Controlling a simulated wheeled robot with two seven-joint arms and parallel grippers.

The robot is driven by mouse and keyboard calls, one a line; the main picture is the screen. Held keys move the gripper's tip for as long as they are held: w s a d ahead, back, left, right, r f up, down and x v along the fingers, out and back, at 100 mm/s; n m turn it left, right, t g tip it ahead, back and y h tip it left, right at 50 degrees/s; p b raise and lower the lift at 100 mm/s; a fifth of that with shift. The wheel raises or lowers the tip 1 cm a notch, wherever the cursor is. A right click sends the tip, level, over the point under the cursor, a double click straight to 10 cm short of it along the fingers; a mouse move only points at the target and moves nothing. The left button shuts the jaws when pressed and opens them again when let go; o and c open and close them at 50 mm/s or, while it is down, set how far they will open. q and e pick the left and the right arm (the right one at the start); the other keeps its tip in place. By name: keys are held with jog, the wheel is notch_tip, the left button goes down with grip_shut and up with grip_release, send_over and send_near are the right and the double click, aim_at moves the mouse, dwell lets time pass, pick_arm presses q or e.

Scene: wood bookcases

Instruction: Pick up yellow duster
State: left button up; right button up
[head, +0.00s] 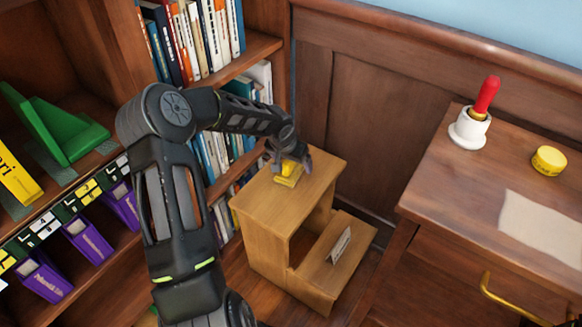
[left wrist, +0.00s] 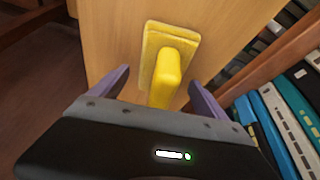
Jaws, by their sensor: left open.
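The yellow duster (head: 288,180) lies on top of a small wooden step stool (head: 262,205). In the left wrist view the duster (left wrist: 153,45) shows a flat yellow base with a raised yellow handle pointing toward my gripper. My left gripper (head: 292,160) is just above the duster and hides part of it in the head view. In the left wrist view my left gripper (left wrist: 158,88) is open, with one finger on each side of the handle and gaps between. My right gripper is not in view.
A bookcase with books (head: 195,40) stands close to the left and behind the stool. A wooden desk (head: 430,175) at right holds a red-handled item in a white holder (head: 470,130), a yellow round tin (head: 549,160) and paper (head: 545,225). A small card (head: 339,245) is on the lower step.

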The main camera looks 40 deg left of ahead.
pick_arm(q)
jog(key=shift+c, duration=0.2)
jog(key=c, duration=1.6)
notch_tip(320, 180, up, 10)
jog(key=p, duration=0.3)
jog(key=shift+c, duration=0.2)
jog(key=shift+s, duration=0.1)
